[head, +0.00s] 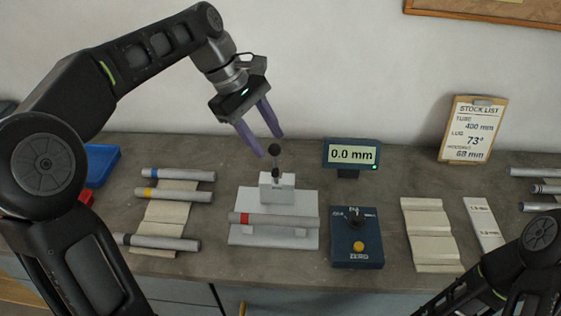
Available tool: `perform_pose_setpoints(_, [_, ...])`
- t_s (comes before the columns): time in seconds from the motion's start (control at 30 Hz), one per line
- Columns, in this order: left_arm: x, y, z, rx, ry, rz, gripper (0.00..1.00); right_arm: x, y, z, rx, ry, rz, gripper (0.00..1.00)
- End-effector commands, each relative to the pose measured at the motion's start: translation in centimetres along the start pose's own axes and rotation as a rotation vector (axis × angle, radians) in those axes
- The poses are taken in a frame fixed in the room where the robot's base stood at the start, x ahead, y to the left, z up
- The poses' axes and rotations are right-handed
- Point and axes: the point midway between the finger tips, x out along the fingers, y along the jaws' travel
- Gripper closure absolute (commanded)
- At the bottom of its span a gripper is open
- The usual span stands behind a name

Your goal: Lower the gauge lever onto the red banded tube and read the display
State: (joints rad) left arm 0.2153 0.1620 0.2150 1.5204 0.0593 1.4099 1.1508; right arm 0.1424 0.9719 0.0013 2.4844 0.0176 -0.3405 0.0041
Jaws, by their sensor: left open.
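The red banded tube (275,220) lies across the front of the light grey gauge base (302,240), its red band at the left end. Behind it stands a pale block with the gauge lever (274,160), which points up and ends in a dark ball knob. The display (351,154) stands to the right and reads 0.0 mm. My left gripper (264,145) is open and empty, with purple fingers pointing down just above and around the left and right of the knob; I cannot tell whether it touches. My right gripper is out of view; only part of that arm shows at bottom right.
Tubes with blue, yellow and dark bands lie on a cream rack (165,212) at left. A blue control box (357,238) with a knob and an orange button stands right of the gauge. An empty cream rack (430,235) and a stock list clipboard (473,130) are farther right.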

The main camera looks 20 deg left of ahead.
Motion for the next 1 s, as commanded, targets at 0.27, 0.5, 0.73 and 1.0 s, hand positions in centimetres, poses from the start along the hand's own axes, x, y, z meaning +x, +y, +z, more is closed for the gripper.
perform_pose_setpoints(0.27, [1.7, -0.1, 0.0, -0.001, -0.002, -0.003, 0.56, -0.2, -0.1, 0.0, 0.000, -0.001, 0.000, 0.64])
perform_pose_setpoints(0.5, [5.4, -0.1, 0.1, -0.001, -0.002, -0.004, 0.56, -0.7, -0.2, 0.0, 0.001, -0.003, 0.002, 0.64])
perform_pose_setpoints(0.73, [7.6, 0.0, 0.0, 0.000, 0.000, -0.001, 0.56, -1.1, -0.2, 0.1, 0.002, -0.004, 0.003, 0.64])
perform_pose_setpoints(1.0, [7.8, 0.0, 0.0, 0.000, 0.000, 0.000, 0.56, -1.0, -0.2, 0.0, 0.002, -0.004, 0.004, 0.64])
